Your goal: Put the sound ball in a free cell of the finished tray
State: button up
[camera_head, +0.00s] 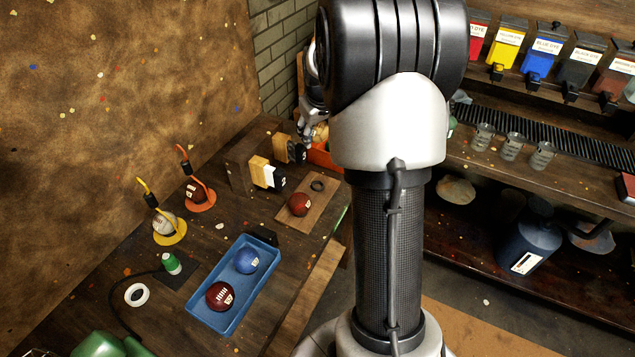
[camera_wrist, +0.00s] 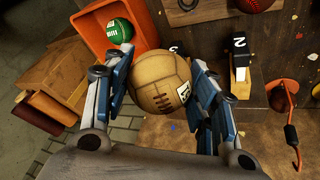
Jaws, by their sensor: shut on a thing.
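My gripper (camera_wrist: 163,72) is shut on a tan leather ball (camera_wrist: 160,82) with a pale label on its side. In the head view my gripper (camera_head: 311,118) is at the back of the bench, and the tan ball (camera_head: 320,132) shows partly beside my arm. A blue tray (camera_head: 205,324) lies on the bench nearer the front. It holds a dark red ball (camera_head: 219,296) and a blue ball (camera_head: 246,260); I cannot make out its cell dividers. An orange crate (camera_wrist: 101,46) with a green ball (camera_wrist: 120,30) stands beside the held ball.
A red ball (camera_head: 299,204) rests on a wooden board. Numbered blocks (camera_head: 265,172) stand behind it. Two balls sit on orange (camera_head: 201,203) and yellow (camera_head: 172,236) discs with cords. My arm hides the middle.

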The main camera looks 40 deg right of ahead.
notch_tip(320, 180, down, 18)
jog(key=b, duration=0.5)
jog(key=shift+r, duration=0.25)
jog(key=shift+f, duration=0.2)
jog(key=o, duration=1.1)
